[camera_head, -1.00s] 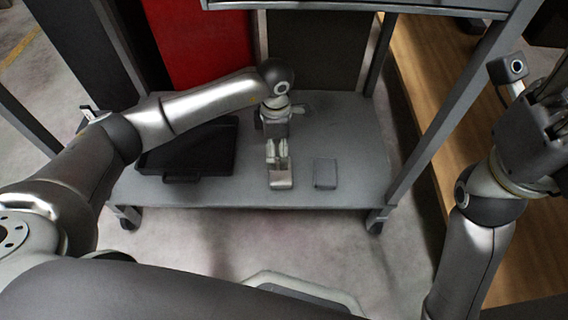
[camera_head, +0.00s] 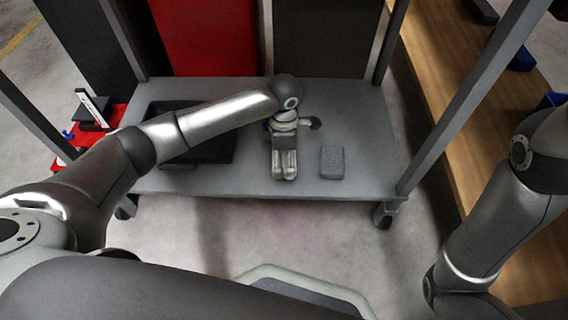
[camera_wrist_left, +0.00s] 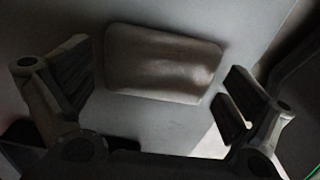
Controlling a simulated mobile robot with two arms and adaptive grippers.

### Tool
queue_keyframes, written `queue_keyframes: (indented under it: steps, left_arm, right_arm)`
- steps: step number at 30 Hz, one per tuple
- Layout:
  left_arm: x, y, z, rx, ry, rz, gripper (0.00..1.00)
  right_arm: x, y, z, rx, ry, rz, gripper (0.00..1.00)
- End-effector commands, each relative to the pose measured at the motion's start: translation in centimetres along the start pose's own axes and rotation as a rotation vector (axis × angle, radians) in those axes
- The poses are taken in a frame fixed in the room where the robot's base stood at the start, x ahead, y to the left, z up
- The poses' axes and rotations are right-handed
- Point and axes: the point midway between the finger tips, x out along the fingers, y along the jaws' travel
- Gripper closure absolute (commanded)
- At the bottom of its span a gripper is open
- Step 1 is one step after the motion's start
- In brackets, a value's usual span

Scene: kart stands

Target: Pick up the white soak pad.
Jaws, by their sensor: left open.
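A rounded grey pad (camera_head: 332,160) lies flat on the stand's grey shelf (camera_head: 360,115); no clearly white pad shows. My left gripper (camera_head: 284,172) is open and points down, just left of the pad, with a small gap between them in the head view. In the left wrist view, the pad (camera_wrist_left: 160,65) looks pale grey in shadow and lies ahead of my left fingers (camera_wrist_left: 150,95), its width spanning the gap between them. It is not gripped. My right arm is at the right edge, and its gripper is out of frame.
A black tray (camera_head: 222,152) lies on the shelf's left, partly under my left arm. Grey posts (camera_head: 470,110) rise at the shelf's corners. A wooden bench top (camera_head: 440,70) stands at the right. The shelf right of the pad is clear.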

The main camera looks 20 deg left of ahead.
Motion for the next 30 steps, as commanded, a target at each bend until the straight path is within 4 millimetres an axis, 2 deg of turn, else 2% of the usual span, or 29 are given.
queue_keyframes:
  steps: [2,11,17,30]
  left_arm:
    - [0.52,0.00,0.04,0.000,-0.001,0.000,0.00]
    - [0.50,0.01,0.04,0.000,-0.001,0.000,0.01]
    - [0.50,0.01,0.04,0.000,-0.001,0.000,0.27]
    - [0.17,0.03,0.03,0.000,-0.001,0.001,0.28]
  right_arm:
    - [0.06,-0.11,-0.30,-0.001,0.009,-0.003,0.60]
    - [0.26,-0.11,-0.33,-0.002,0.011,-0.005,0.60]
    - [0.25,-0.12,-0.32,-0.001,0.011,-0.005,0.60]
    - [0.49,-0.07,-0.25,-0.001,0.012,-0.004,0.60]
